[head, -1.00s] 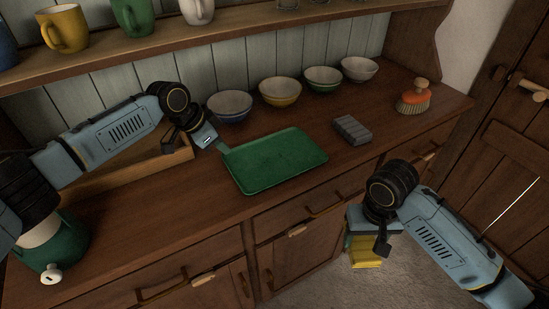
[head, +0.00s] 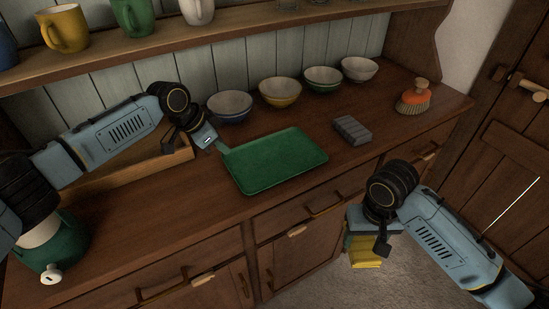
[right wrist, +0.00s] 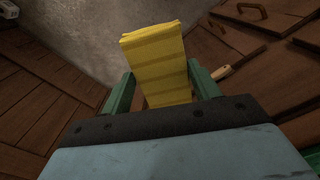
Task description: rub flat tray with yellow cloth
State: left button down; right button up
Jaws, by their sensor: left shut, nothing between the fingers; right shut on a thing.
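The flat green tray (head: 276,160) lies on the wooden counter, with nothing on it. My left gripper (head: 221,147) is at the tray's back left corner, shut with nothing visible in it; its fingertips are at the tray's edge, and I cannot tell whether they touch. My right gripper (head: 362,240) hangs in front of the counter, below its top, pointing down. It is shut on the folded yellow cloth (head: 364,258). In the right wrist view the cloth (right wrist: 157,62) sticks out between the two green fingers.
Several bowls (head: 280,92) stand along the back wall. A wooden box (head: 150,165) and a green jar (head: 55,245) are at left. Drawer handles (head: 324,206) stick out in front.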

pick_arm(q)
jog(key=shift+f+b, duration=0.3)
jog(key=shift+f, duration=0.55)
pick_arm(e)
jog(key=shift+f, duration=0.3)
pick_arm(q)
notch_tip(320, 180, up, 6)
jog(key=p, duration=0.6)
pick_arm(e)
notch_tip(320, 180, up, 6)
jog(key=shift+r, duration=0.2)
